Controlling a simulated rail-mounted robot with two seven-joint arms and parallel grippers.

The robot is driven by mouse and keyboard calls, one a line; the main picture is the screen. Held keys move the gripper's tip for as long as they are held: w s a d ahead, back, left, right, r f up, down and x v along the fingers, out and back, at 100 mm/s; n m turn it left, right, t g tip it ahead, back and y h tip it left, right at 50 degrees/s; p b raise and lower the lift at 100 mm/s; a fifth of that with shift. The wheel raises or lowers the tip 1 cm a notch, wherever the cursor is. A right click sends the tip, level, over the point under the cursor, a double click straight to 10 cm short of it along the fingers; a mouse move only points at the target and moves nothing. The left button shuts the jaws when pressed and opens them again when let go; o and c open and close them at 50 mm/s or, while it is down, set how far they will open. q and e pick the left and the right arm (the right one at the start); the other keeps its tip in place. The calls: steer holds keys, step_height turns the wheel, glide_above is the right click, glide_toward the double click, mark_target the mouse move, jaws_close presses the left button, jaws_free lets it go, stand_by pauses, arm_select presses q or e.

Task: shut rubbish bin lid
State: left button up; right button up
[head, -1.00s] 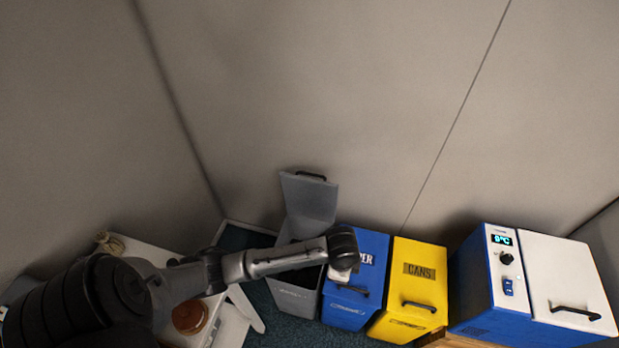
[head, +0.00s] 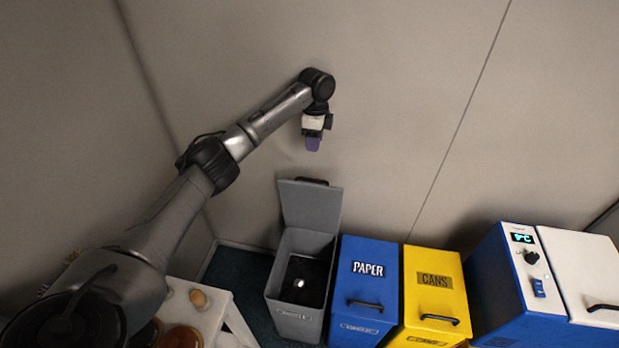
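The grey rubbish bin (head: 297,321) stands at the left end of a row of bins. Its lid (head: 310,205) is raised upright at the back by the wall, with a dark handle (head: 312,181) at its top edge. The bin's inside is dark, with a small whitish item (head: 299,283) in it. My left gripper (head: 313,144) points down above the raised lid, apart from it. My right gripper is out of view.
A blue PAPER bin (head: 366,285) and a yellow CANS bin (head: 434,291) stand shut beside the grey bin. Further right is a blue and white cooler box (head: 514,286). A white table (head: 214,306) with round items is at lower left. The wall is close behind.

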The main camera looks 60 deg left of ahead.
arm_select(q)
steer(key=f, duration=1.3)
steer(key=shift+s+d+f+p, duration=0.15)
steer(key=shift+s+d+p, duration=0.2)
steer(key=shift+s+d, duration=0.05)
steer(key=shift+c, duration=0.2)
jaws_close()
